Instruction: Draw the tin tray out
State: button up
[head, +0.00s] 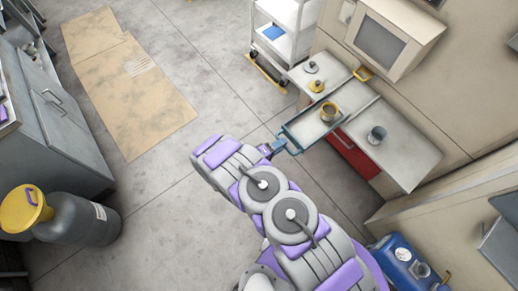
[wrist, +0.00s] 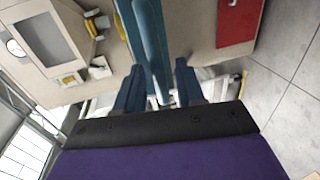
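The tin tray (head: 298,128) has a teal rim and sits at the front edge of the workbench, partly sticking out over the floor. A brass-coloured cup (head: 330,112) stands at its inner end. My gripper (head: 279,146) is at the tray's outer end, by its teal handle. In the wrist view a teal bar of the tray (wrist: 150,45) runs between the two dark blue fingers of my gripper (wrist: 160,82). Narrow gaps seem to show beside the bar. Whether the fingers press on it cannot be told.
The workbench (head: 385,115) carries a grey cup (head: 376,134), a yellow item (head: 317,86) and a grey item (head: 311,67). A red drawer front (head: 354,153) lies below. A white cart (head: 290,35) stands beyond.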

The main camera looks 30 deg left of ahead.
jog(key=p+v, duration=0.2)
jog(key=v, duration=1.3)
jog(key=shift+s+a, duration=0.1)
